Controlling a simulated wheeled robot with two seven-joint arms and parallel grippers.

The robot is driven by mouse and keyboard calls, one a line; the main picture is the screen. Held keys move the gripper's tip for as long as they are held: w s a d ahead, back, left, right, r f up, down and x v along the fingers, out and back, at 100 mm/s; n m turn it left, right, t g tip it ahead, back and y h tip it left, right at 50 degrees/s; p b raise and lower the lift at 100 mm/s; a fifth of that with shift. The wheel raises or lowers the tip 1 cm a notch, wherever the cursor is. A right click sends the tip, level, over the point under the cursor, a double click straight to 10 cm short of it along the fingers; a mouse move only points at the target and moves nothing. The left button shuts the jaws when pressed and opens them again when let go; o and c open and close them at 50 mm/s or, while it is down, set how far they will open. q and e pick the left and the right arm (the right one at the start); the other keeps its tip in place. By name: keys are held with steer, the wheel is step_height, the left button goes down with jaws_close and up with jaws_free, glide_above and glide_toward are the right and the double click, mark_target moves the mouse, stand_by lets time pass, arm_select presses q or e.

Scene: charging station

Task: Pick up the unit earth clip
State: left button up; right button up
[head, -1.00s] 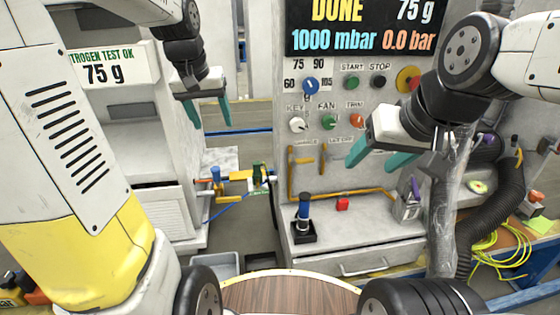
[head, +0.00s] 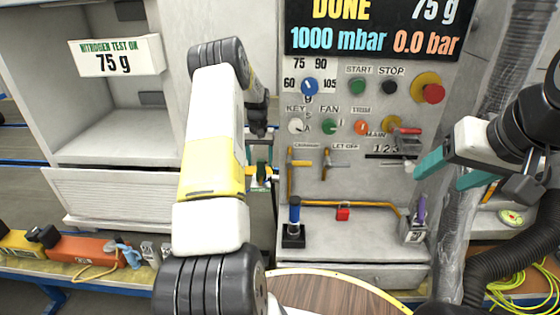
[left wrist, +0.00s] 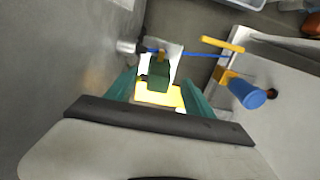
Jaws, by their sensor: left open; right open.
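A dark green clip (left wrist: 153,76), which looks like the unit earth clip, sits by a bright yellow piece (left wrist: 160,98) in the left wrist view. My left gripper (left wrist: 158,80) is open, with its teal fingers on either side of the clip and no clear grip on it. In the head view the green clip (head: 262,170) shows just right of my left arm, which hides most of that gripper. My right gripper (head: 440,178) is open and empty in front of the right side of the control panel.
The grey panel wall lies close by. Tools lie on a bench (head: 25,265) at left.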

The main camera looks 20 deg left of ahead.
mark_target(261, 173)
arm_select(q)
step_height(261, 173, down, 6)
steer(key=shift+d+f, duration=0.15)
steer(key=shift+f, duration=0.05)
steer(key=shift+s, duration=0.1)
steer(key=shift+c, duration=0.4)
jaws_close()
